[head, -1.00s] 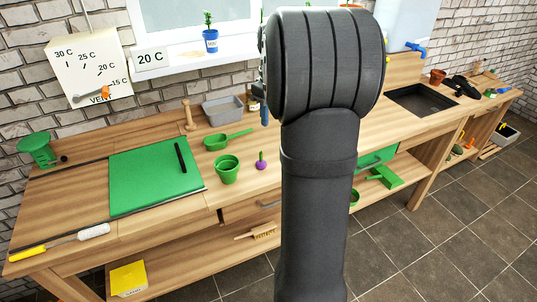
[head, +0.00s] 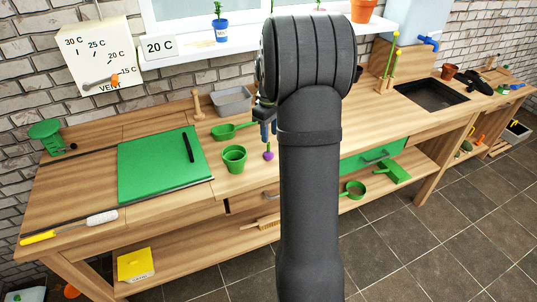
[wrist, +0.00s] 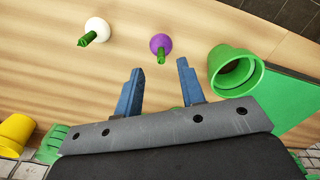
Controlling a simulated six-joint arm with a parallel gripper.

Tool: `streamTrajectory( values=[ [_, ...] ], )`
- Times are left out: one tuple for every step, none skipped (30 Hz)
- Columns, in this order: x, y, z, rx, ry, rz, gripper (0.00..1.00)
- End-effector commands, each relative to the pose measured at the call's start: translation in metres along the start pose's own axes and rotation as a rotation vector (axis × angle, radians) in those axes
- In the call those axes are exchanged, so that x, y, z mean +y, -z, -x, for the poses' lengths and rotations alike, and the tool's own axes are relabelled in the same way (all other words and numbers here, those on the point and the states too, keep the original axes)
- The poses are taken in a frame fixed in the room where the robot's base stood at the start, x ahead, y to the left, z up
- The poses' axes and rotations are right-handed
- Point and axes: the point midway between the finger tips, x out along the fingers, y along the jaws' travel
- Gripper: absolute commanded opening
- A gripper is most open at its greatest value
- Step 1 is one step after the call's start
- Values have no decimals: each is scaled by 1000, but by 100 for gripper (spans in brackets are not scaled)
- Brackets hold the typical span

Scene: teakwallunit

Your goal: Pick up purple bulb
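The purple bulb (head: 268,154) has a green stem and sits on the wooden bench, right of a green pot (head: 234,158). It also shows in the wrist view (wrist: 160,43), beyond my fingertips and roughly centred between them. My gripper (wrist: 158,72) is open and empty, with its two blue fingers apart. In the head view my gripper (head: 268,131) hangs just above the bulb, partly hidden by my arm. No contact with the bulb shows.
In the wrist view a white bulb (wrist: 96,28) lies left of the purple one. The green pot (wrist: 237,72) stands close to my right finger. A yellow pot (wrist: 14,133) is at lower left. A green mat (head: 158,166) and grey tub (head: 232,99) are nearby.

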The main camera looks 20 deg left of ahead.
Motion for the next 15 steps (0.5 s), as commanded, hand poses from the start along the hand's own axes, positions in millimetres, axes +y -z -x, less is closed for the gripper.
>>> streamTrajectory(
  values=[
    [0, 0, -3, -1, 1, 0, 36],
    [0, 1, -6, -1, 1, 0, 36],
    [-1, 1, -11, -2, 2, 0, 36],
    [-1, 2, -15, -2, 2, 0, 36],
    [-1, 3, -20, -2, 3, 0, 36],
    [-1, 4, -27, -3, 4, 0, 36],
    [-1, 4, -32, -3, 3, 0, 36],
    [-1, 5, -36, -2, 2, 0, 36],
    [-1, 4, -41, -2, 3, 0, 36],
    [-1, 5, -44, -2, 3, 0, 36],
    [0, 5, -47, -1, 2, 0, 36],
    [0, 5, -50, -1, 1, 0, 36],
    [0, 5, -51, 0, 1, 0, 36],
    [0, 5, -52, 0, 1, 0, 36],
    [0, 5, -52, 0, 1, 0, 36]
  ],
)
